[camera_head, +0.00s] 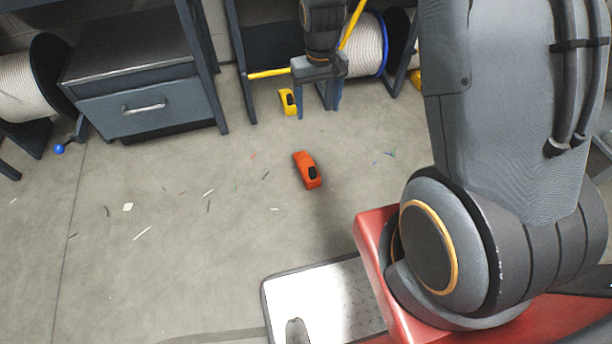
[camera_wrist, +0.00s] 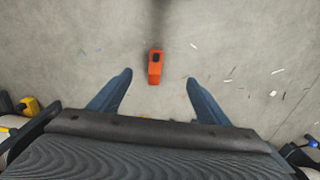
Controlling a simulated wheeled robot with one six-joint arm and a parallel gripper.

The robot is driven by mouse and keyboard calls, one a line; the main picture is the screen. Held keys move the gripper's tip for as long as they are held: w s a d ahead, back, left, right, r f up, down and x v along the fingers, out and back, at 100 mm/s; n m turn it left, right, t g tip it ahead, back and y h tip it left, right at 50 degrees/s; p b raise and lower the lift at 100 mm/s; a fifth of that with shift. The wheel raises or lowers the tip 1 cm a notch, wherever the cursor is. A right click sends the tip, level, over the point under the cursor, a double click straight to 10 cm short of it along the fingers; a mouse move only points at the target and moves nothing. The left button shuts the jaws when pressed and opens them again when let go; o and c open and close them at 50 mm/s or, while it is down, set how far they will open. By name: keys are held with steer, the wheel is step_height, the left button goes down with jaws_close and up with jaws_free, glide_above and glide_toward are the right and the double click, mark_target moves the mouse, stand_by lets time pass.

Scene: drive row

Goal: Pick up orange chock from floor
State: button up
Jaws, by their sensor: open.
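The orange chock (camera_head: 307,170) lies on the bare concrete floor near the middle of the head view, with a black patch at one end. In the wrist view the orange chock (camera_wrist: 155,67) shows just beyond the fingertips, between their lines and apart from both. My gripper (camera_head: 331,108) hangs pointing down in the head view, above and slightly right of the chock in the picture. Its two blue fingers are spread and empty, and they also show in the wrist view (camera_wrist: 159,76). Nothing hides the chock.
A yellow chock (camera_head: 288,102) lies on the floor left of my gripper. A grey drawer cabinet (camera_head: 140,85), a cable reel (camera_head: 28,85) and a blue-rimmed reel (camera_head: 365,45) stand along the back. Small scraps litter the left floor. Floor around the orange chock is clear.

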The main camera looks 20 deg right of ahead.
steer(key=w+f+b, duration=0.3)
steer(key=f+b, duration=0.1)
steer(key=f, duration=0.6)
steer(key=w+f+b, duration=0.4)
steer(key=f, duration=0.5)
steer(key=b, duration=0.8)
glide_above(307, 165)
step_height(307, 165, down, 18)
steer(key=shift+a, duration=0.1)
steer(key=shift+f+b, duration=0.9)
steer(key=shift+f, duration=0.65)
steer(key=f+b, duration=0.1)
steer(key=f, duration=0.1)
steer(key=f+b, duration=0.2)
steer(key=f, duration=0.1)
steer(key=shift+s+d, duration=0.2)
steer(key=c, duration=1.5)
steer(key=shift+o, duration=0.2)
steer(key=shift+r, duration=0.1)
